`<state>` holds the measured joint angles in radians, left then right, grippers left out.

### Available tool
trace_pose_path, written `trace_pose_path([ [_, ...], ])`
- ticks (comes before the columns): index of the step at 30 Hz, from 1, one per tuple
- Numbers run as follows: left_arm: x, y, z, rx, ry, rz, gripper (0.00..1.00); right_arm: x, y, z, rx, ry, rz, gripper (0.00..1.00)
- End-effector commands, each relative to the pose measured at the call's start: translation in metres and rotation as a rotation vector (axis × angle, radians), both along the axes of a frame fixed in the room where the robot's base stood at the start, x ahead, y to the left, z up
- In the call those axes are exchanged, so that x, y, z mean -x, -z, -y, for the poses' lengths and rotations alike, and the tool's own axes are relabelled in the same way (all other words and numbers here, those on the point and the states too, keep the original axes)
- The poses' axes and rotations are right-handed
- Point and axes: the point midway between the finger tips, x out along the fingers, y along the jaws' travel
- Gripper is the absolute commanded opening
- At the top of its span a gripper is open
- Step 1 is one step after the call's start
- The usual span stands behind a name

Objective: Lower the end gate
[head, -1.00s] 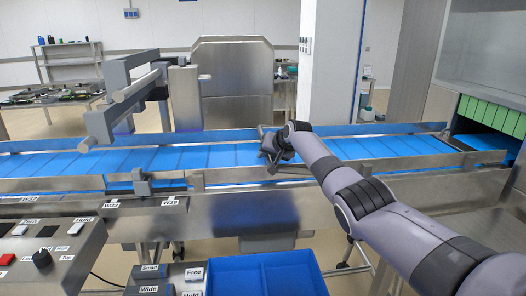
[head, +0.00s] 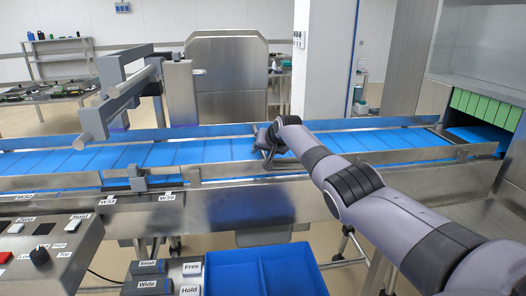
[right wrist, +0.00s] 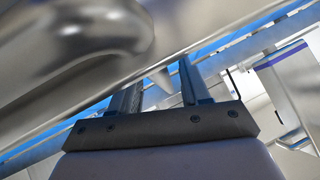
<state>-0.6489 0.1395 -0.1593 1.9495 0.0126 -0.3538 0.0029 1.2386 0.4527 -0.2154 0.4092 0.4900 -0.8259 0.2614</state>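My right gripper (head: 264,143) reaches over the front rail of the blue conveyor belt (head: 205,152), near mid-length. In the right wrist view its two fingers (right wrist: 158,88) stand apart. A pointed metal piece (right wrist: 162,80) shows between or just beyond them; I cannot tell whether they touch it. A large, smooth metal part with a rounded end (right wrist: 75,50) fills the upper left of that view, very close. A low metal bar (head: 441,134) at the belt's right end may be the end gate, but I cannot tell for sure. My left gripper is not in view.
A grey barred frame (head: 121,92) overhangs the belt at left. Button panels (head: 45,245) and a blue divided bin (head: 262,272) stand in front. A machine opening with green strips (head: 486,108) is at the belt's right end. The front metal rail (head: 385,163) borders the belt.

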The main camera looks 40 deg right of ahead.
Motion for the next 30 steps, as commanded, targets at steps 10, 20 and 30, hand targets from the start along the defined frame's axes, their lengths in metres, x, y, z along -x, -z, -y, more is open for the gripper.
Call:
trace_pose_path([
  [10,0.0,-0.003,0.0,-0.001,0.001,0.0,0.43,0.002,-0.002,-0.001,-0.002,-0.002,-0.001,0.46],
  [20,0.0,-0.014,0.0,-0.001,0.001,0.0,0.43,0.015,-0.014,-0.003,0.0,-0.002,0.0,0.46],
  [30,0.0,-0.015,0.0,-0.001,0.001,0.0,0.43,0.034,-0.031,-0.006,0.001,-0.001,0.0,0.46],
])
